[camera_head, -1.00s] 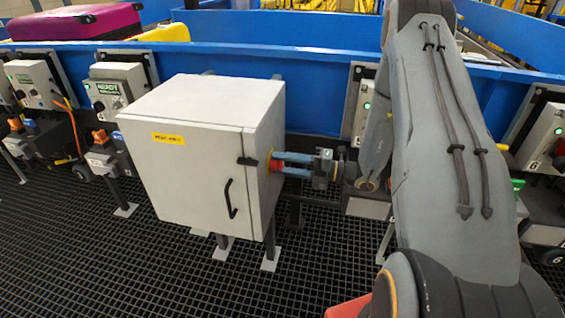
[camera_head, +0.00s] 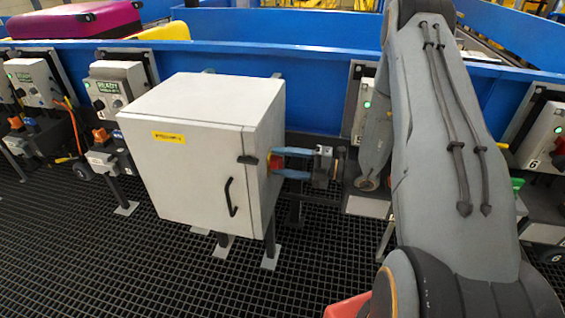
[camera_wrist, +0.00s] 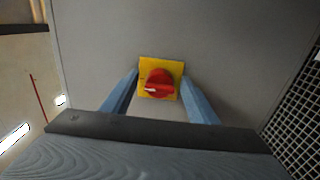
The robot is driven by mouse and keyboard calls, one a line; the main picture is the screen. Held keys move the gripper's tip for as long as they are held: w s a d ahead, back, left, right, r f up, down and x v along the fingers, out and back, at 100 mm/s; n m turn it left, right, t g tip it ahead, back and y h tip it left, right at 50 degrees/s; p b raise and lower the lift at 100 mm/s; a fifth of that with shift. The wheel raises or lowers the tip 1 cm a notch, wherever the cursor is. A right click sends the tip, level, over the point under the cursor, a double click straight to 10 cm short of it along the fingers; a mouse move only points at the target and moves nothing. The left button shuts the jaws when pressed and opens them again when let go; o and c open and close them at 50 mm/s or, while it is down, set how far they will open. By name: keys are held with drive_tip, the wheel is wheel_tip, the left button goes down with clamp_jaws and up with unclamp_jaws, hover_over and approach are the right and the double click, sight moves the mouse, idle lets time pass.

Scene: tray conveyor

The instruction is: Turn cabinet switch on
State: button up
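The cabinet (camera_head: 185,170) is a pale grey box on legs in the middle of the head view. Its switch is a red rotary knob (camera_wrist: 160,84) on a yellow plate (camera_wrist: 147,66), on the cabinet's right side; it also shows as a small red spot in the head view (camera_head: 276,163). In the wrist view the knob's grip bar lies roughly level, with a white mark at its left. My gripper (camera_head: 282,162) faces that side. Its two blue fingers (camera_wrist: 158,82) are apart, one on each side of the knob, with visible gaps. It holds nothing.
The cabinet door has a black handle (camera_head: 230,198) at its front. A blue conveyor wall (camera_head: 310,95) runs behind, with several control boxes (camera_head: 118,85) along it. A magenta suitcase (camera_head: 75,22) lies at the back left. The dark grid floor (camera_head: 130,270) is clear in front.

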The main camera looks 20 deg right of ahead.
drive_tip(key=b+v, duration=0.1)
drive_tip(key=v, duration=0.6)
drive_tip(key=shift+s+d, duration=0.2)
drive_tip(key=shift+d, duration=0.15)
drive_tip(key=s+a+r+n+g+h, duration=0.2)
drive_tip(key=s+a+n+g, duration=0.45)
drive_tip(key=n, duration=0.25)
drive_tip(key=s+a+r+n+g+h, duration=0.25)
drive_tip(key=s+a+n+g, duration=0.25)
drive_tip(key=s+n, duration=0.4)
drive_tip(key=s+d+r+n+t+h, duration=0.1)
drive_tip(key=s+n+h, duration=0.2)
drive_tip(key=n, duration=0.9)
drive_tip(key=s+d+r+n+t+h, duration=0.1)
drive_tip(key=s+d+r+n+h, duration=0.1)
drive_tip(key=n+h, duration=0.6)
drive_tip(key=n, duration=0.4)
drive_tip(key=shift+s+d+r, duration=0.25)
drive_tip(key=shift+s+r, duration=0.05)
drive_tip(key=shift+s, duration=0.1)
